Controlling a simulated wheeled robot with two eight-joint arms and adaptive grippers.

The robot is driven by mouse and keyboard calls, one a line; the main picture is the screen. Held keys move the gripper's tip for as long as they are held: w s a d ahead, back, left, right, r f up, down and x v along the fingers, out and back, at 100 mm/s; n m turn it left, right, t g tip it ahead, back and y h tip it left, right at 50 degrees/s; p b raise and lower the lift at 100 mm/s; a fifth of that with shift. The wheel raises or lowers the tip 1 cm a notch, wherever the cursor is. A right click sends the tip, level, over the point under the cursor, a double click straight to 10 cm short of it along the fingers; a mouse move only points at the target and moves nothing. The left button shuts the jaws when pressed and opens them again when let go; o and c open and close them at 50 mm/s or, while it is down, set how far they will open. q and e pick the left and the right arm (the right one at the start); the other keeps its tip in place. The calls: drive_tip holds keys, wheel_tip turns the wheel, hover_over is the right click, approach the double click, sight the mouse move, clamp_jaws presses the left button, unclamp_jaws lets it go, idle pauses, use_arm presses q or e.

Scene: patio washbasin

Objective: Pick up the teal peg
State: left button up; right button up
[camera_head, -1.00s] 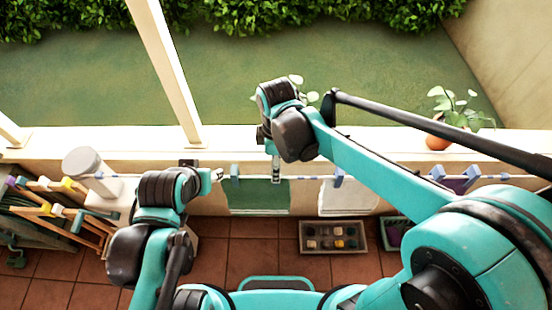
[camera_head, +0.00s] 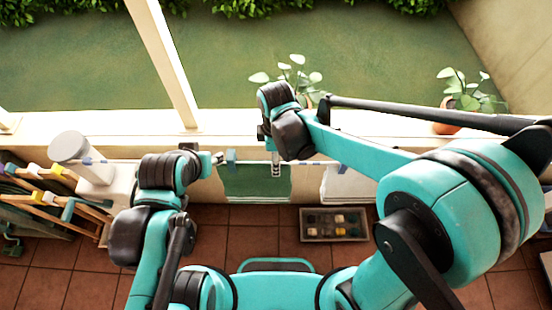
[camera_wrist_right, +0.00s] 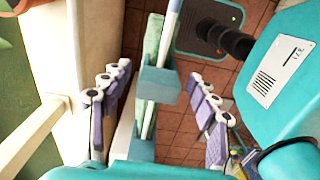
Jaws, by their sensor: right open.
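A teal peg (camera_wrist_right: 160,85) shows in the right wrist view, clipped on the line over a green cloth (camera_wrist_right: 148,120). My right gripper (camera_wrist_right: 160,112) is open, with one padded finger on each side of this peg and a gap on both sides. In the head view my right gripper (camera_head: 275,170) hangs in front of the right part of the green cloth (camera_head: 250,182); it hides the line there. A bluish peg (camera_head: 231,156) sits at the cloth's left side. My left gripper (camera_head: 217,159) is close beside that peg, too small to read its fingers.
A white cloth (camera_head: 345,183) hangs to the right. A compartment tray (camera_head: 334,238) lies on the tiled floor below. A low wall runs behind the line, with potted plants (camera_head: 447,124) on it. Wooden racks (camera_head: 60,205) and a pale stand (camera_head: 95,172) are at the left.

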wheel_tip(320, 180, down, 2)
drive_tip(key=shift+w+f, duration=0.15)
drive_tip(key=shift+f, duration=0.35)
drive_tip(key=c, duration=1)
drive_tip(key=shift+o, duration=0.2)
drive_tip(key=shift+r, duration=0.1)
